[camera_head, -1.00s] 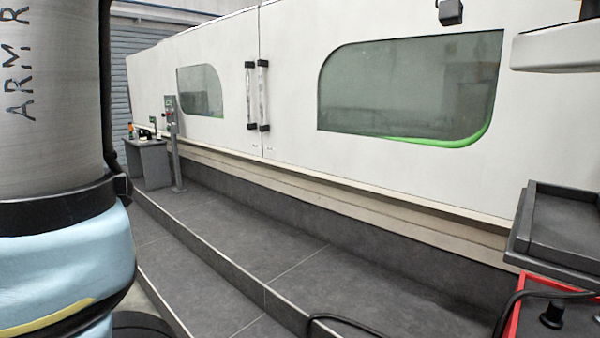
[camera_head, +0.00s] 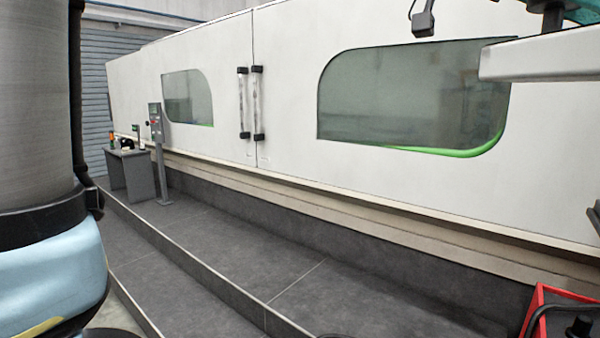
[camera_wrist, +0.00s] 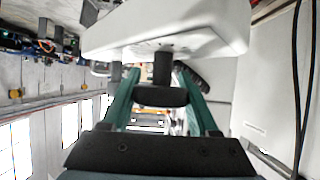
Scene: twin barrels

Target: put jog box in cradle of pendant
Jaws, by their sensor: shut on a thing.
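In the wrist view, the two teal fingers of my gripper (camera_wrist: 157,82) are closed around a dark stem and crossbar. These join a large white body, which I take to be the jog box (camera_wrist: 170,28). In the head view, the jog box (camera_head: 540,55) is at the top right, cut by the frame edge, with its dark stem above and a bit of a teal finger beside it. A grey post with a control panel (camera_head: 155,118) stands far off at the left and may be the pendant. I cannot make out a cradle.
A long white machine enclosure (camera_head: 290,110) with windows runs across the back. A grey stepped platform (camera_head: 230,245) lies before it, mostly clear. A small grey desk (camera_head: 130,172) stands beside the post. A red-edged cart (camera_head: 535,305) is at the lower right. A dark hanging box (camera_head: 423,22) is at the top.

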